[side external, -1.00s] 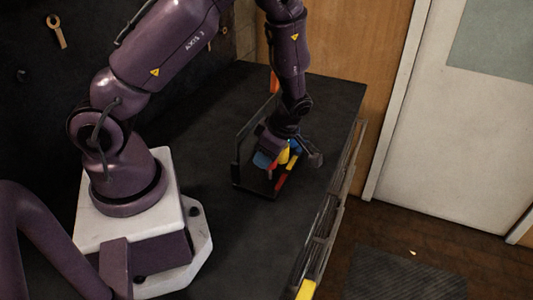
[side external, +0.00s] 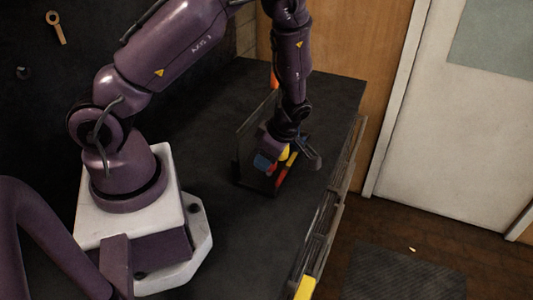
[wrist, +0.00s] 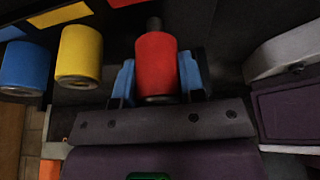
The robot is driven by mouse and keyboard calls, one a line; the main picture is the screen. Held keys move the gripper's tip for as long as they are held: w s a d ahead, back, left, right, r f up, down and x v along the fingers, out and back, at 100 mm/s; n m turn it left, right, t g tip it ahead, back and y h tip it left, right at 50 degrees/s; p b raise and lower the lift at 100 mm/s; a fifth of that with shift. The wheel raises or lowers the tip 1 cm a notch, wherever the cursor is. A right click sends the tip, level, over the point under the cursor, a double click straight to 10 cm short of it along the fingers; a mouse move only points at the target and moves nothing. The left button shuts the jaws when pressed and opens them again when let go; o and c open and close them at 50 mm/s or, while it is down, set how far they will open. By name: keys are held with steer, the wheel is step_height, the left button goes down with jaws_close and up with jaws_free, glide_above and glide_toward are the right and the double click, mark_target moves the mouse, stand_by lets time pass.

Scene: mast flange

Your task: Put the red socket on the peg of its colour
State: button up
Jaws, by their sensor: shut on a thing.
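The red socket (wrist: 156,62) is an upright-looking red cylinder in the wrist view, held between the two blue finger pads of my gripper (wrist: 158,78). My gripper is shut on it. A dark peg end (wrist: 154,23) shows just beyond the socket's far end, in line with it; I cannot tell whether the socket is around the peg. A red strip (wrist: 124,3) shows partly at the top edge near that peg. In the side external view my gripper (side external: 285,148) is down at a dark rack (side external: 243,150) and largely hides the socket.
The dark bench (side external: 215,135) is clear to the left of the rack.

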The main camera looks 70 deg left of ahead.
steer(key=shift+f, duration=1.15)
steer(key=o, duration=1.1)
steer(key=shift+c, duration=0.2)
steer(key=v, duration=1.3)
